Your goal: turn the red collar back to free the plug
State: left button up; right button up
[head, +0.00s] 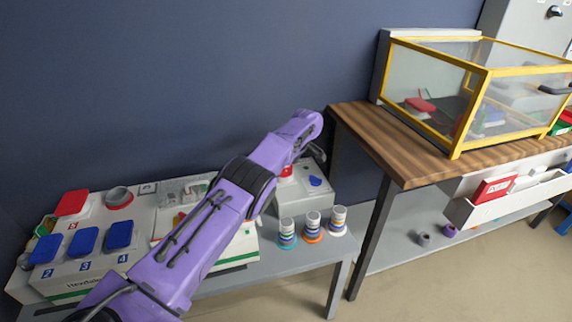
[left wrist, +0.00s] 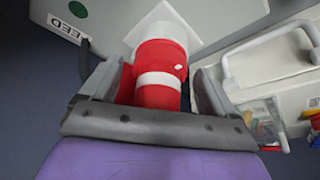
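The red collar (left wrist: 160,62) with white marks sits on a white square flange (left wrist: 165,22) of a light grey socket box (head: 305,197). In the head view a bit of red (head: 287,170) shows on the box top, mostly behind my left arm. My left gripper (left wrist: 160,78) has one finger on each side of the red collar in the left wrist view. Narrow gaps seem to show between fingers and collar, so it looks open around it. In the head view the left gripper (head: 312,153) is over the box. The plug cannot be told apart from the collar. My right gripper is out of view.
The box also has a blue part (head: 315,181). Striped stacks (head: 312,225) stand in front of it on the grey bench (head: 265,284). A panel with blue lids (head: 84,240) is at left. A wooden table (head: 380,150) with a yellow-framed case (head: 466,110) stands right.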

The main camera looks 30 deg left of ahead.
pick_arm(q)
jog(key=p+v, duration=0.1)
jog(key=v, duration=0.9)
jog(key=shift+r+p, duration=0.25)
jog(key=shift+p, duration=0.1)
